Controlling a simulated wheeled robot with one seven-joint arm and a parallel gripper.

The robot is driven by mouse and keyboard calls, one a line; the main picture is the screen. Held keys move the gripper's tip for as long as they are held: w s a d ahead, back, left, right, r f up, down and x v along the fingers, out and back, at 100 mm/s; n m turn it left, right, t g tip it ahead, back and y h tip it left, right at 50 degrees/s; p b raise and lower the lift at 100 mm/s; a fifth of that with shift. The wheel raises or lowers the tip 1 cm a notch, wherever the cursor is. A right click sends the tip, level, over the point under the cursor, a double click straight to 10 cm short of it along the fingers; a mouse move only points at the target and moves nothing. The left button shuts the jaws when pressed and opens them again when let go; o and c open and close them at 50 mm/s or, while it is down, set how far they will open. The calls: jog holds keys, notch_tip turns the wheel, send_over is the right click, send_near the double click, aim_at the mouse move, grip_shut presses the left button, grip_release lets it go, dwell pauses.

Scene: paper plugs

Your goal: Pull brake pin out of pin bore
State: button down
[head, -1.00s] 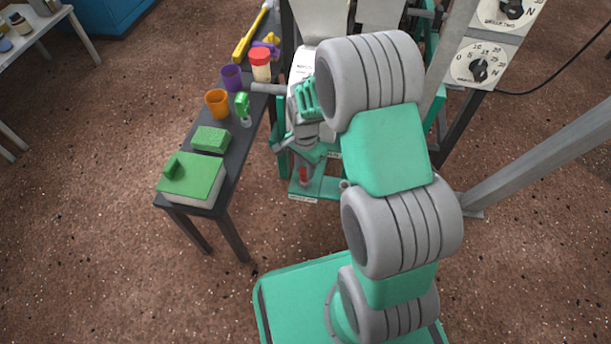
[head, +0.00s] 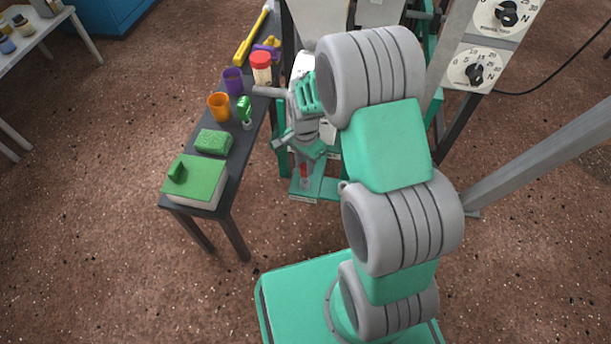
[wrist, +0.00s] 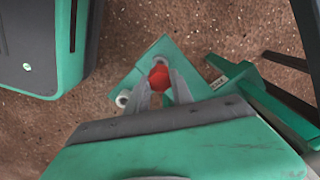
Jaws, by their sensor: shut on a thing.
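The brake pin shows as a red head (wrist: 159,76) between my fingertips in the wrist view. In the head view its red part (head: 303,170) shows just below my gripper, with a greyish part under it. My gripper (wrist: 161,88) is shut on the red head, one grey finger on each side. The pin stands over a green plate (wrist: 146,75). A grey ring shows just behind the red head, at the plate's far corner. The pin bore itself is mostly hidden by the pin and fingers, and I cannot tell how deep the pin sits.
A pale round fitting (wrist: 123,98) sits on the plate's left corner. A dark bench (head: 228,185) with cups, a sponge and a green-topped block stands left of the plate. Green frame bars (wrist: 255,90) stand to the right in the wrist view.

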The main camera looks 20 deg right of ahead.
aim_at(305, 167)
jog(key=shift+r+p, duration=1.2)
jog(key=shift+r, duration=0.3)
